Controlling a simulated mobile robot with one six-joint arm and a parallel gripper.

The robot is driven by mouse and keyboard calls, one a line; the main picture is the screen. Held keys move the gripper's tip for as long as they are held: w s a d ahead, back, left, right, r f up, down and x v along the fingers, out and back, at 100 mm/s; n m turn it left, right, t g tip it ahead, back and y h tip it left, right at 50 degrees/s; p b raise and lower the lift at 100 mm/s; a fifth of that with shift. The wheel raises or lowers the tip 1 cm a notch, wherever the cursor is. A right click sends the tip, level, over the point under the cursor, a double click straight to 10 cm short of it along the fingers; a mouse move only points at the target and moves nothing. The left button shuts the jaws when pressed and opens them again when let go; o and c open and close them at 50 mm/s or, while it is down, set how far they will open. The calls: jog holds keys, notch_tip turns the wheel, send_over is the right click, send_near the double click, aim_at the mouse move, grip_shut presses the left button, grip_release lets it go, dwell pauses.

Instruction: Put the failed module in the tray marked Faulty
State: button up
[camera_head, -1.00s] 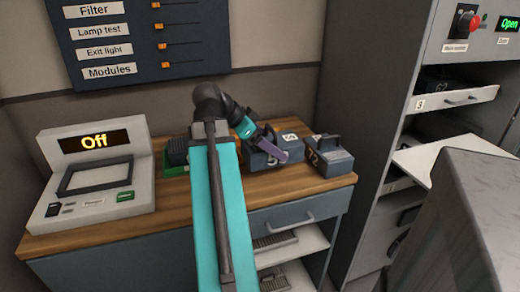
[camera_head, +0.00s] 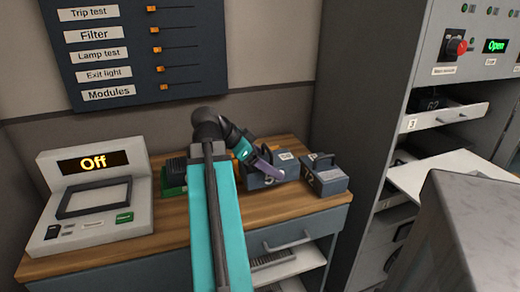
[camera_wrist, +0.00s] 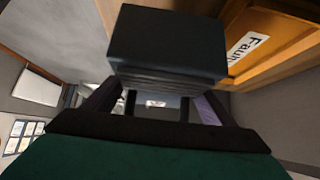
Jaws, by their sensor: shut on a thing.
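My gripper (camera_head: 262,165) reaches over the wooden bench, and one purple finger shows in the head view. It is shut on a dark blue-grey module (camera_head: 285,172), whose number is partly covered by the finger. In the wrist view the module is a dark block (camera_wrist: 166,42) at the ends of the fingers (camera_wrist: 150,103). A white label (camera_wrist: 246,50) with letters starting "Fau" lies on an orange-brown surface (camera_wrist: 280,30) to the right of the block. I cannot tell in the head view whether the module touches what is beneath it.
Another grey module (camera_head: 328,182) with a handle stands just right of the held one. A console reading "Off" (camera_head: 93,164) is at the bench's left, with a green-based block (camera_head: 172,178) beside it. A rack (camera_head: 390,60) with pulled-out shelves stands right. Bench front (camera_head: 170,240) is clear.

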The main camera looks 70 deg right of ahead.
jog(key=shift+w+d+r+p, duration=0.15)
jog(key=shift+d+p, duration=0.25)
jog(key=shift+p, duration=1.6)
jog(key=shift+w+d+r+p, duration=0.1)
jog(key=shift+w+d+p, duration=0.2)
jog(key=shift+p, duration=1.7)
jog(key=p, duration=0.5)
jog(key=shift+d+f, duration=0.1)
jog(key=shift+d, duration=0.05)
jog(key=p, duration=0.5)
jog(key=shift+f, duration=0.1)
jog(key=shift+w+d+f+p, duration=0.25)
jog(key=shift+w+d+p, duration=0.6)
jog(key=shift+d, duration=0.9)
jog(key=shift+w+d+f+p, duration=0.25)
jog(key=shift+w+d+p, duration=0.2)
jog(key=shift+w+d, duration=1.1)
jog(key=shift+w+d+f+p, duration=0.25)
jog(key=shift+w+d+p, duration=0.5)
jog(key=shift+d, duration=1.25)
jog(key=shift+w+d, duration=0.2)
jog(key=shift+d, duration=0.15)
jog(key=shift+f+p, duration=0.9)
jog(key=shift+f, duration=0.85)
jog(key=shift+f, duration=0.15)
